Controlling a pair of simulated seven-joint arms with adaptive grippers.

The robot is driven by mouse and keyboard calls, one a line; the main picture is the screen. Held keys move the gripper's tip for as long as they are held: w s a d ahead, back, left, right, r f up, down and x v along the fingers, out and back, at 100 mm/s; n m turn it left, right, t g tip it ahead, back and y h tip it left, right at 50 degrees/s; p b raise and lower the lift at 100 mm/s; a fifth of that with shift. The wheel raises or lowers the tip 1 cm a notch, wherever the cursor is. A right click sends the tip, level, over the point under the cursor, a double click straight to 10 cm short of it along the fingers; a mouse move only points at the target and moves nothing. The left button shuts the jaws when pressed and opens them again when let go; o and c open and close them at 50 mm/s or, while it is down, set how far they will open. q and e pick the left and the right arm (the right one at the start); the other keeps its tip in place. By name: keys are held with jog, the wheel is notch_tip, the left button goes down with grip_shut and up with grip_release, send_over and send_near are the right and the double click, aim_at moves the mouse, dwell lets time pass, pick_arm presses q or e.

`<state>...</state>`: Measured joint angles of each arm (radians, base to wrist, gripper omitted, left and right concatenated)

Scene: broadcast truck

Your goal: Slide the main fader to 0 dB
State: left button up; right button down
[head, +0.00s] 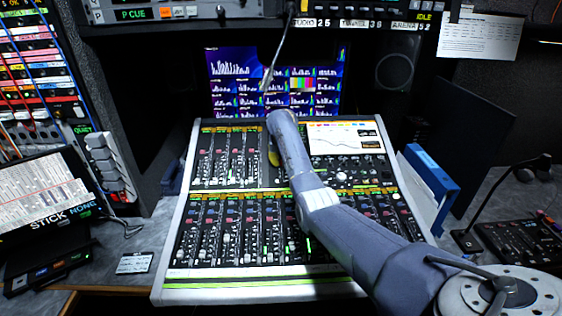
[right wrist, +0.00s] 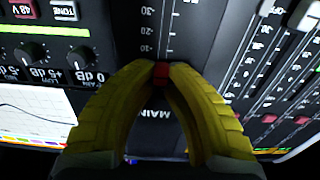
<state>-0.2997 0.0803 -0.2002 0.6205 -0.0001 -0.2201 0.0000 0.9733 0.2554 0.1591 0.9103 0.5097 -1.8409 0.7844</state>
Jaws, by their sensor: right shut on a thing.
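My right gripper (head: 273,158) reaches over the mixing console (head: 167,291) in the head view, its yellow finger partly behind my arm. In the right wrist view, the yellow fingertips (right wrist: 161,70) are shut on the small red cap of the main fader (right wrist: 161,73). The cap sits in its slot near the word MAIN, below the printed 30 mark of the fader scale (right wrist: 147,28). The fader is hidden by my arm in the head view. My left gripper is not in view.
More fader strips (right wrist: 270,60) stand right of the main fader. Knobs (right wrist: 30,52) and a small screen (right wrist: 35,115) lie to its left. A blue binder (head: 432,172) stands beside the console. Monitors (head: 230,70) are behind it.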

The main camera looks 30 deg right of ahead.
dwell(0.4)
jog(key=shift+s+a+f, duration=0.1)
jog(key=shift+s+f, duration=0.05)
jog(key=shift+s, duration=0.1)
jog(key=c, duration=1.4)
grip_release()
jog(key=v, duration=1.2)
jog(key=shift+w, duration=0.1)
jog(key=shift+a, duration=0.1)
